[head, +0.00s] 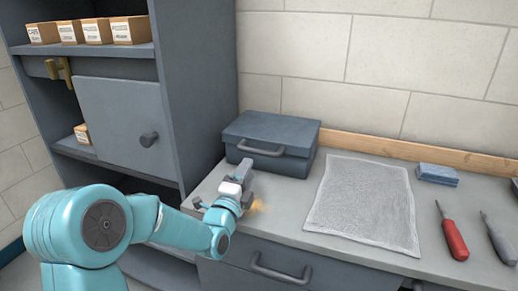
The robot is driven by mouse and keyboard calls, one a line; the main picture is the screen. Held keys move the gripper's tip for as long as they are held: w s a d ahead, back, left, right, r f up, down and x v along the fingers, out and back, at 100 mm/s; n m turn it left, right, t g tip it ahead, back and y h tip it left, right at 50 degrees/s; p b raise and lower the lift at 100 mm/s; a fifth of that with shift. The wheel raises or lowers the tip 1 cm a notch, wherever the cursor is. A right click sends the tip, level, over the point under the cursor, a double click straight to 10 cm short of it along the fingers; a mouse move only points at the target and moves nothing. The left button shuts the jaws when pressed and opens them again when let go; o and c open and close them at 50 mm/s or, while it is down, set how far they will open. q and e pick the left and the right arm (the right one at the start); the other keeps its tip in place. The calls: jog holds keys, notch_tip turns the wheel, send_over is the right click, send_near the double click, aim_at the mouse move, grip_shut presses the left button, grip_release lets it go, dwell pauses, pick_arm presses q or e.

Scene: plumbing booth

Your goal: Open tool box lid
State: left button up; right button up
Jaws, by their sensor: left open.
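The tool box (273,137) is dark blue-grey with a handle on its front. It stands at the back left of the counter, against the cabinet side, and its lid is shut. My left gripper (246,172) is open and empty, in front of the tool box's left front corner, below and left of the handle (262,150). I cannot tell whether it touches the box. My left arm reaches in from the lower left. My right gripper is not in view.
A grey cloth (365,203) lies on the counter (285,207) right of the box. A blue sponge (437,174), a red-handled tool (453,235) and a grey-handled tool (498,238) lie further right. A tall grey cabinet (200,90) with small boxes (98,31) stands left.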

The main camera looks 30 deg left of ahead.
aim_at(258, 152)
pick_arm(q)
jog(key=p+x, duration=0.1)
jog(key=x, duration=0.8)
jog(key=shift+w, duration=0.1)
jog(key=shift+r+p, duration=0.1)
jog(key=shift+p, duration=0.2)
grip_shut()
